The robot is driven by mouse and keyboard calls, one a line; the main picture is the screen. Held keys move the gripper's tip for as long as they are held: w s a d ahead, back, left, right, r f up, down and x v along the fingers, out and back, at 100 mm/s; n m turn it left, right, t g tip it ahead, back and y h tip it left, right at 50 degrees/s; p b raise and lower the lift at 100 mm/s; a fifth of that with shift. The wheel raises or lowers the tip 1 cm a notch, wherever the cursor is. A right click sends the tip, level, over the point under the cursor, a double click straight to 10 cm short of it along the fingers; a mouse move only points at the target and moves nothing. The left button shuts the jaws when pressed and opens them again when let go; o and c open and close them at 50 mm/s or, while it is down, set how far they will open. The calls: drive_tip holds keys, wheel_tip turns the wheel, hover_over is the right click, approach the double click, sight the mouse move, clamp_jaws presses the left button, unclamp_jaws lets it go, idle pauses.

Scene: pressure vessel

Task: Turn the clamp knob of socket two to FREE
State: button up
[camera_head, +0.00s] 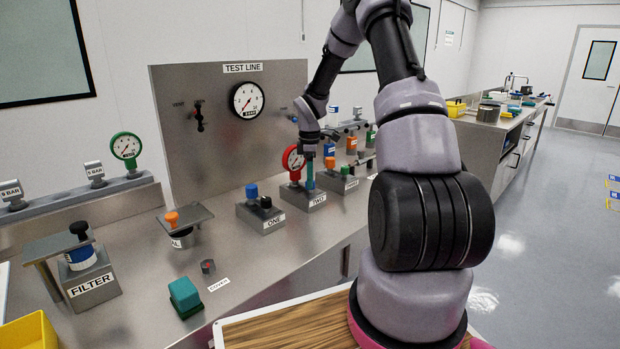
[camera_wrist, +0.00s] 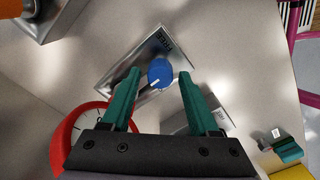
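The socket two block (camera_head: 317,202), a low metal block labelled TWO, stands on the steel bench with a red-rimmed gauge (camera_head: 293,162) at its back left. My gripper (camera_head: 310,176) points down over this block; its teal fingers hide part of it. In the wrist view a round blue knob (camera_wrist: 160,71) with a white mark sits on a metal block (camera_wrist: 130,52). My gripper (camera_wrist: 159,74) is open, one finger on each side of the knob, with visible gaps. Finger height relative to the knob is hard to tell.
Socket ONE (camera_head: 262,217), with blue and black knobs, stands just left. Another block with an orange knob (camera_head: 330,163) stands close right. The TEST LINE panel (camera_head: 228,110) rises behind. The red gauge (camera_wrist: 80,130) is close to my left finger in the wrist view.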

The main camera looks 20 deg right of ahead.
clamp_jaws()
drive_tip(key=m, duration=0.3)
drive_tip(key=shift+m, duration=0.4)
drive_tip(key=m, duration=0.4)
drive_tip(key=shift+m, duration=0.3)
drive_tip(key=m, duration=0.4)
drive_tip(key=shift+m, duration=0.3)
drive_tip(key=m, duration=0.4)
drive_tip(key=shift+m, duration=0.4)
